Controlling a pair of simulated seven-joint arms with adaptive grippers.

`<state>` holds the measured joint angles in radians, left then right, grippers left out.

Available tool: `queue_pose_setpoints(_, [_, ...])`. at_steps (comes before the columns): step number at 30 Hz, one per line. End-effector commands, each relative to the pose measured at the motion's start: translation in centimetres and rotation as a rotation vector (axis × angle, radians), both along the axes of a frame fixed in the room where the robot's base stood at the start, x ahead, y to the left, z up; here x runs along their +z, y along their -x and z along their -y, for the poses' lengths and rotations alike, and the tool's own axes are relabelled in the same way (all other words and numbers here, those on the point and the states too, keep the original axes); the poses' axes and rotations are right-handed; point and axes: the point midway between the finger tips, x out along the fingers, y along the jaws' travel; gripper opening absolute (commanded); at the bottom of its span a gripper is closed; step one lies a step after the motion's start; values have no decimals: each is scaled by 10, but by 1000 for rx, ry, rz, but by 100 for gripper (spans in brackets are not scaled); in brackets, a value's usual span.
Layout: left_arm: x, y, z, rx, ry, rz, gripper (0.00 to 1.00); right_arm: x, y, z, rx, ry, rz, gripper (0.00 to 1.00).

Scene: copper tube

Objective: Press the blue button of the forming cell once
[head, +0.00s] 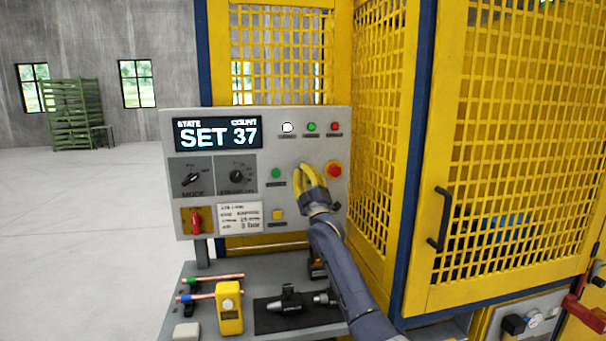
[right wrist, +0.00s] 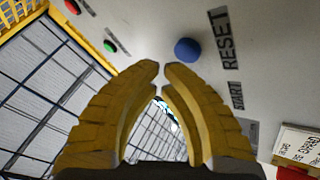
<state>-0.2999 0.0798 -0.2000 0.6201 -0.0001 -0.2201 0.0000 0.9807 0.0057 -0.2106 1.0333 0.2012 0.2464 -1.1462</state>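The forming cell's grey control panel (head: 260,147) faces me, its display (head: 217,133) reading "STATE SET" and "COUNT 37". In the right wrist view the round blue button (right wrist: 187,50) sits on the panel beside the label RESET. In the head view my right gripper hides it. My right gripper (head: 302,168) is at the panel, between the green button and the red mushroom button. Its yellow fingertips (right wrist: 161,66) are together with nothing between them, just beside the blue button in the picture. I cannot tell whether they touch the panel. My left gripper is not in view.
Close by are a green button (head: 276,173), a red mushroom button (head: 334,169) and a yellow button (head: 277,214). Two dials and a red switch (head: 196,221) are further left. Below, a shelf (head: 251,271) holds tubes and tools. Yellow mesh guarding (head: 520,150) stands right.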

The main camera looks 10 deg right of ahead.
Motion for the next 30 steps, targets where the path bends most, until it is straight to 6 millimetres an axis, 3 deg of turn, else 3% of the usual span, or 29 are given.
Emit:
queue_pose_setpoints(6, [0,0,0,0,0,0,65,0,3,0,1,-1,0,0])
queue_pose_setpoints(21, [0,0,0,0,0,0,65,-1,43,2,0,-1,1,0])
queue_pose_setpoints(30, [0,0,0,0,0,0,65,0,50,2,0,-1,1,0])
